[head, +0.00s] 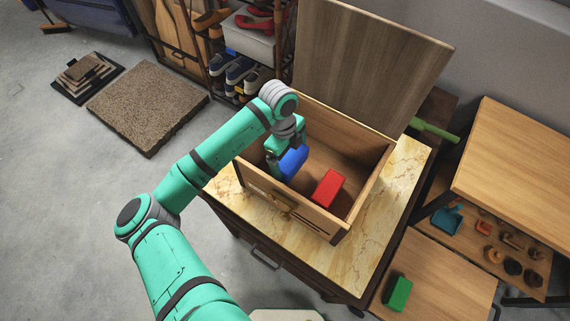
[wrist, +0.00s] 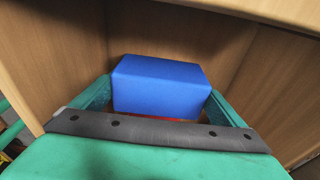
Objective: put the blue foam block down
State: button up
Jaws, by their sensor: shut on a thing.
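The blue foam block (head: 292,163) is inside the open wooden box, near its left side. It also shows in the wrist view (wrist: 160,85), between the two green fingers. My gripper (head: 285,160) reaches down into the box and is shut on the blue block. In the wrist view my gripper (wrist: 160,100) has a finger at each side of the block, with box walls close behind. I cannot tell whether the block touches the box floor. A red block (head: 328,187) lies on the box floor to the right of the blue one.
The wooden box (head: 362,196) stands on a marble-topped cabinet (head: 402,190), its lid (head: 375,60) raised at the back. A green block (head: 398,293) lies on a lower wooden surface at right. A shoe rack (head: 240,75) stands behind. Bare box floor shows around the red block.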

jog(key=shift+w+a+f, duration=0.2)
jog(key=shift+a+f, duration=0.2)
jog(key=shift+f, duration=0.3)
jog(key=shift+w+a+f, duration=0.1)
jog(key=shift+a+f, duration=0.05)
jog(key=shift+f, duration=0.75)
jog(key=shift+w+a+f, duration=0.1)
jog(key=shift+f, duration=0.8)
jog(key=shift+f, duration=0.1)
jog(key=o, duration=0.8)
jog(key=r, duration=0.4)
jog(key=a+r, duration=0.1)
jog(key=r, duration=0.3)
jog(key=w+r, duration=0.1)
jog(key=r, duration=0.3)
jog(key=shift+a, duration=0.25)
